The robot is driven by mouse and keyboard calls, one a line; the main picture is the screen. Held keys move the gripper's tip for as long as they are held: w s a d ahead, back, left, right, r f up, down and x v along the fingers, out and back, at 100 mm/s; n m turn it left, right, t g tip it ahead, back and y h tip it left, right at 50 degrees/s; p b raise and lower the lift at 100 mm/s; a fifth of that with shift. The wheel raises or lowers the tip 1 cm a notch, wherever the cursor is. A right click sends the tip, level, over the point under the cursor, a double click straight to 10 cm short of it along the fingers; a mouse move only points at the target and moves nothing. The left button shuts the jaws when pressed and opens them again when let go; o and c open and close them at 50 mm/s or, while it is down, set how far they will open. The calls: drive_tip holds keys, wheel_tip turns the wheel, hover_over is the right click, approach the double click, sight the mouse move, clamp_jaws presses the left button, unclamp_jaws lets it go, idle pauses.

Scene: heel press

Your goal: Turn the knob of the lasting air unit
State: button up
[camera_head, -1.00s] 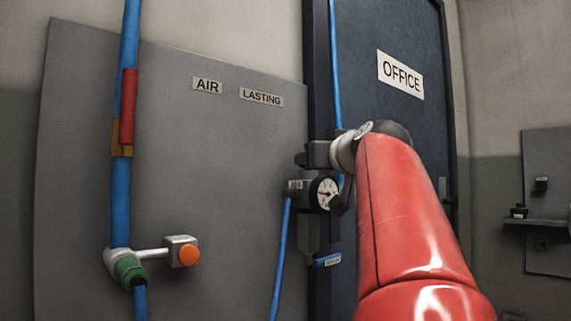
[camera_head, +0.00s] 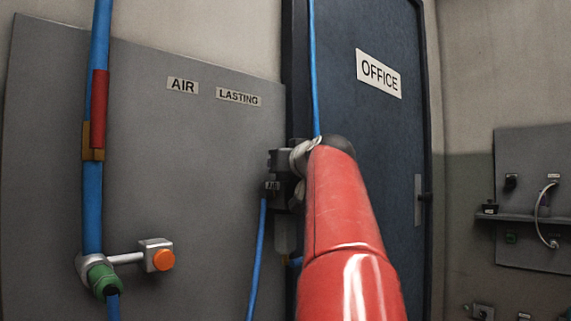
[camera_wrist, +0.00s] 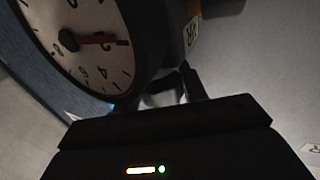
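The lasting air unit (camera_head: 273,188) is a dark block on the right edge of the grey panel, beside the door. My red arm now covers much of it in the head view. In the wrist view its round white gauge (camera_wrist: 88,40) with a red needle fills the upper left, very close. A small label on the unit (camera_wrist: 191,34) shows to the gauge's right. My gripper (camera_wrist: 170,88) reaches up close beside the unit. Its fingers are dark and partly lost in shadow, so their gap is unclear. I cannot make out the knob or whether the gripper touches it.
A grey panel (camera_head: 190,190) carries AIR and LASTING labels. A thick blue pipe (camera_head: 93,210) with a red sleeve and an orange button (camera_head: 164,260) stand at left. A thin blue hose (camera_head: 257,260) hangs below the unit. The blue office door (camera_head: 385,140) is behind my arm.

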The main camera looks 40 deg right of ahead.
drive_tip(key=c, duration=0.4)
drive_tip(key=shift+a+r+m+g+h+p, duration=0.1)
drive_tip(key=shift+m+g+h+p, duration=0.25)
drive_tip(key=shift+h, duration=0.35)
drive_tip(key=shift+m+g+h, duration=0.55)
drive_tip(key=shift+m+h, duration=0.2)
drive_tip(key=shift+h, duration=0.25)
drive_tip(key=shift+w+f+m+g+h+b, duration=0.1)
drive_tip(key=shift+m+g+h+b, duration=0.55)
drive_tip(key=shift+m+g+h, duration=0.7)
drive_tip(key=shift+w+f+m+g+h+b, duration=0.1)
drive_tip(key=shift+m+g+h+b, duration=0.55)
drive_tip(key=shift+m+g+h, duration=0.65)
drive_tip(key=shift+s+r+m+g+h+p, duration=0.15)
drive_tip(key=shift+m+g+h, duration=0.55)
drive_tip(key=shift+g, duration=0.4)
drive_tip(key=shift+w+f+m+g+h+p, duration=0.15)
drive_tip(key=shift+m+g+h, duration=0.3)
drive_tip(key=shift+m+g, duration=0.45)
drive_tip(key=shift+s+g, duration=0.15)
drive_tip(key=shift+g, duration=0.3)
drive_tip(key=o, duration=1)
drive_tip(key=shift+c, duration=0.2)
drive_tip(key=shift+r, duration=0.1)
